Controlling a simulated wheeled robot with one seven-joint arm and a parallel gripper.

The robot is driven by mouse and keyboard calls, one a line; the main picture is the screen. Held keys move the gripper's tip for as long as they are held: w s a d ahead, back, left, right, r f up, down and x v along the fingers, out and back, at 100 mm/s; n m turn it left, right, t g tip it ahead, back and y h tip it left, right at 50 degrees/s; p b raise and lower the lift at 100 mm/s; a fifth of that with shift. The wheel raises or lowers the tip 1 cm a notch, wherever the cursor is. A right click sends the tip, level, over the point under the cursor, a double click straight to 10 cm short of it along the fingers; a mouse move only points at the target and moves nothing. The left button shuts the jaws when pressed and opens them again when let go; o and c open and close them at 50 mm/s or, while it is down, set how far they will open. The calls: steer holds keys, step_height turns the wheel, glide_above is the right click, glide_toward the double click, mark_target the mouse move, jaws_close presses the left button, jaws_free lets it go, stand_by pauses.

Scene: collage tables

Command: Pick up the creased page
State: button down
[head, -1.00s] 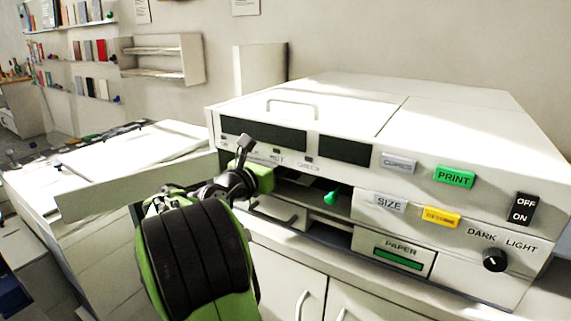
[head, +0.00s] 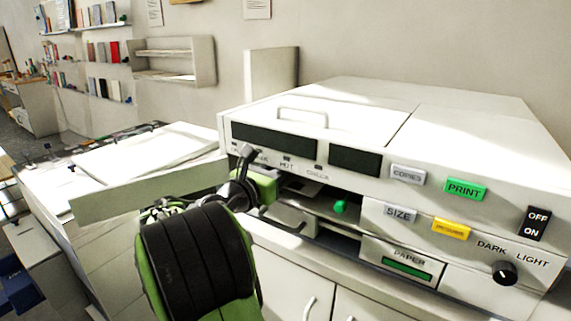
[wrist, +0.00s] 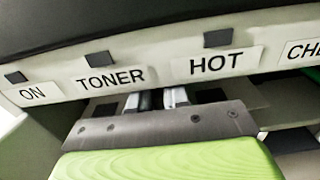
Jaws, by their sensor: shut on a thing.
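The white copier (head: 470,110) stands on a cabinet, with an open slot below its front panel. My gripper (head: 272,188) reaches into the left part of this slot. In the wrist view its pale fingertips (wrist: 157,98) are close together under the TONER and HOT labels. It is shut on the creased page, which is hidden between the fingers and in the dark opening. I cannot make out its outline or creases in either view.
The panel's lower edge (wrist: 150,80) is just above my fingers. A green knob (head: 340,206) is in the slot to the right. An open flap (head: 290,218) is below my gripper. A white angled board (head: 150,187) is at left, near my arm.

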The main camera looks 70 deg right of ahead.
steer(key=w+a+p, duration=0.3)
steer(key=a+p, duration=1.3)
steer(key=a, duration=0.7)
steer(key=w+a+p, duration=0.4)
steer(key=a+p, duration=1.2)
steer(key=a, duration=0.7)
steer(key=shift+w+a, duration=0.15)
steer(key=shift+a, duration=0.05)
steer(key=shift+d, duration=0.1)
